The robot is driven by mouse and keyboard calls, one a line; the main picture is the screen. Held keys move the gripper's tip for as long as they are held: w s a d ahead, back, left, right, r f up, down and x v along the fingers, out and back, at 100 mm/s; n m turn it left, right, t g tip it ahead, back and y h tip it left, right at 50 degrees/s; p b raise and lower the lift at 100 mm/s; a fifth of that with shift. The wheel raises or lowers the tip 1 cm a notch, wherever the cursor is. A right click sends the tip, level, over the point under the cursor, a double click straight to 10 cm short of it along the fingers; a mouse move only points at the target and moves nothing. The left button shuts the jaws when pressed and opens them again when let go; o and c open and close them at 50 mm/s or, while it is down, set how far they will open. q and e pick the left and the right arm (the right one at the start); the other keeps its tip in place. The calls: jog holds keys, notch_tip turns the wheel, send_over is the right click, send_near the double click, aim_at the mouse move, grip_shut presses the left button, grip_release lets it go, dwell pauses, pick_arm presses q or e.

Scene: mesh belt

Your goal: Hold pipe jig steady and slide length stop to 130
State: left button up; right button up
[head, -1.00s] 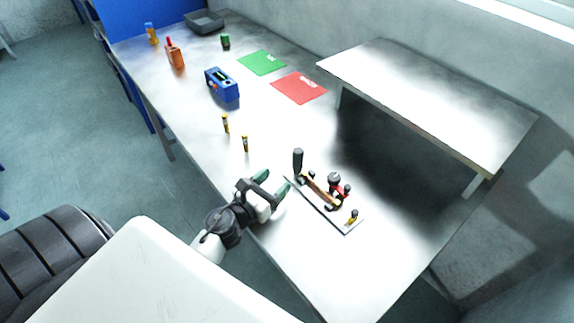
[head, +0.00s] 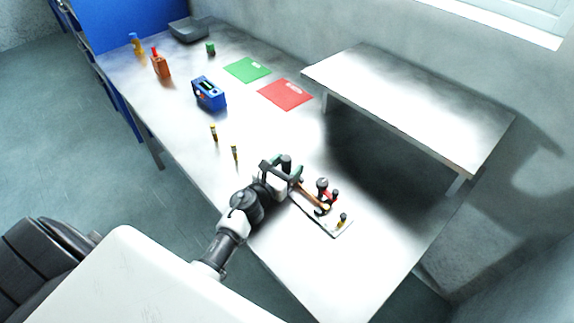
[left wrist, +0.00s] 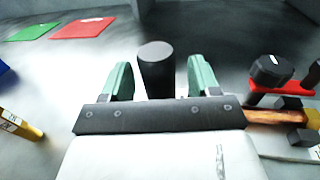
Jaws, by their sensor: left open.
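The pipe jig (head: 331,229) is a narrow plate on the metal table with a copper-coloured pipe, black knobs and a red part (head: 329,197) on it. A black upright post (left wrist: 156,70) at the jig's far-left end stands between the open fingers of my left gripper (left wrist: 158,82), with room visible on both sides. In the head view my left gripper (head: 284,172) partly hides that end. The red part with its black knob (left wrist: 270,70) is at the right in the left wrist view. Scale marks and the number 130 cannot be read. My right gripper is not in view.
A blue device (head: 209,94), red mat (head: 285,94) and green mat (head: 246,69) lie farther back. A raised shelf (head: 410,95) stands behind the jig. The table's front right is clear.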

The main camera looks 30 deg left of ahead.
pick_arm(q)
jog(key=shift+c, duration=0.3)
dwell(0.5)
jog(key=c, duration=1)
dwell(0.5)
